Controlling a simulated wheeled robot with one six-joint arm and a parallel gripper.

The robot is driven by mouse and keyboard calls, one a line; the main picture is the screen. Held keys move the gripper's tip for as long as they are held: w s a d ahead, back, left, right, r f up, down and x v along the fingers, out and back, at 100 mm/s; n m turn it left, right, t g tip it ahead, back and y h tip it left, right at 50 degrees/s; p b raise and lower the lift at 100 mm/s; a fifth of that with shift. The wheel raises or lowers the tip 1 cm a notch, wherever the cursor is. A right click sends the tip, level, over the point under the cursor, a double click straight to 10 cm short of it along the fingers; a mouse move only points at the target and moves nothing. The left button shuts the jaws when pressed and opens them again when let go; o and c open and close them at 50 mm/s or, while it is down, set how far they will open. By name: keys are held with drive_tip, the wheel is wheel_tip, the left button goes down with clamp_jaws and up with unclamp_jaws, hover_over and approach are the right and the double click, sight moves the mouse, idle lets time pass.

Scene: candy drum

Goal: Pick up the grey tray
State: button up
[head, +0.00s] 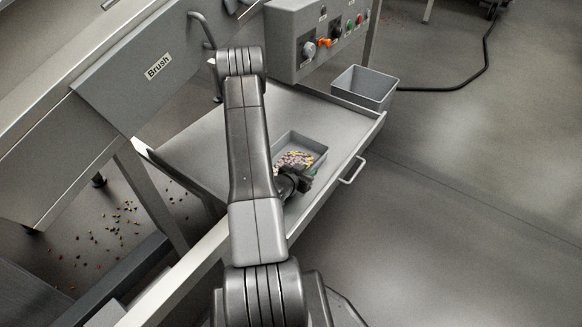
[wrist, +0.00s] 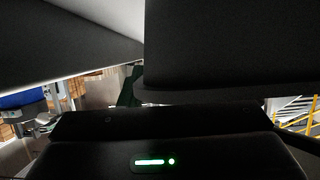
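The grey tray (head: 309,143) is a small open rectangular tray with many small multicoloured candies in it. It sits on a wide grey drawer-like surface in the head view. My gripper (head: 297,178) is at the near side of the tray, low and close to its near rim. My arm and gripper hide the tray's near left part. Whether the fingers touch or straddle the rim cannot be told. The wrist view is mostly dark, with a green-lit bar on my gripper's body; the fingers and their opening are not clear there.
A control box (head: 310,45) with knobs and buttons is behind. A handle (head: 352,170) sticks out at the front right edge. Candies (head: 115,220) lie scattered on the floor at left.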

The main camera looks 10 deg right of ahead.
drive_tip(key=shift+x, duration=0.85)
clamp_jaws()
wheel_tip(320, 180, up, 10)
drive_tip(key=p, duration=0.3)
